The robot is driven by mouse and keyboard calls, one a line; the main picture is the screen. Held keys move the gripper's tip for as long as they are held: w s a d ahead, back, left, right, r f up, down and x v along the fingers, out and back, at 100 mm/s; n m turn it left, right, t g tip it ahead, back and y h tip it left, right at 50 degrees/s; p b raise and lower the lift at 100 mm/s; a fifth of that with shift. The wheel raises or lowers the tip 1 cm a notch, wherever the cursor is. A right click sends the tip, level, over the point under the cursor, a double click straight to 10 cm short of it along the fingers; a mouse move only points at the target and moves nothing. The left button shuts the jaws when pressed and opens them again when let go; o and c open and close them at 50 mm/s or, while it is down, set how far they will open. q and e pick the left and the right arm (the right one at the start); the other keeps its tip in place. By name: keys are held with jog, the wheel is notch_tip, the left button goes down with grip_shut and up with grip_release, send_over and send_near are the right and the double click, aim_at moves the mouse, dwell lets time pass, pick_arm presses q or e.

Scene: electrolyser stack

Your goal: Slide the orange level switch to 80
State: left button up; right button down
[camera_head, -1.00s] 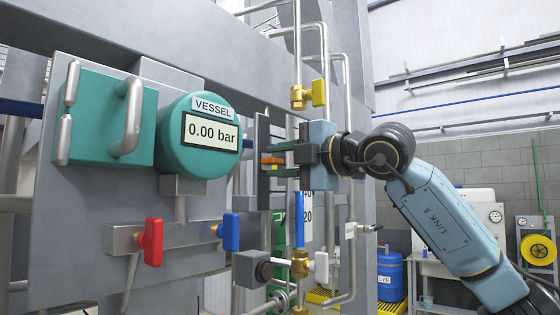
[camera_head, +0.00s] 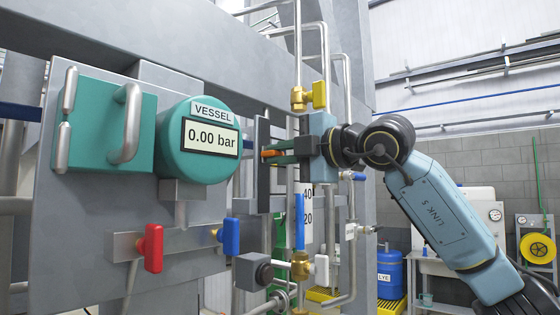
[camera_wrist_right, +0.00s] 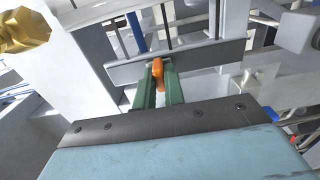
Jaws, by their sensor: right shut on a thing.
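The orange level switch (camera_head: 270,153) sits on a dark upright bar (camera_head: 263,185) beside the level gauge. My right gripper (camera_head: 277,152) comes in from the right and its green fingers are shut on the switch. In the right wrist view the orange switch (camera_wrist_right: 158,74) shows between the two green finger tips (camera_wrist_right: 159,80), in front of the dark bar (camera_wrist_right: 180,62). The gauge scale (camera_head: 307,205) shows 40 and 20 below the gripper. Its higher marks are hidden behind the gripper body. My left gripper is not in view.
A teal vessel gauge (camera_head: 198,140) reading 0.00 bar and a teal box with a handle (camera_head: 127,125) stand left. Red (camera_head: 152,247) and blue (camera_head: 231,236) valve handles sit below. A brass valve with yellow handle (camera_head: 319,95) is just above the gripper.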

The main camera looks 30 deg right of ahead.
jog(key=shift+r+p, duration=0.6)
jog(key=shift+r, duration=0.7)
jog(key=shift+r+p, duration=0.5)
jog(key=shift+r, duration=0.2)
jog(key=c, duration=1.2)
grip_release()
jog(key=shift+s+f, duration=0.1)
jog(key=shift+c, duration=0.2)
jog(key=b+v, duration=0.3)
jog(key=v, duration=0.3)
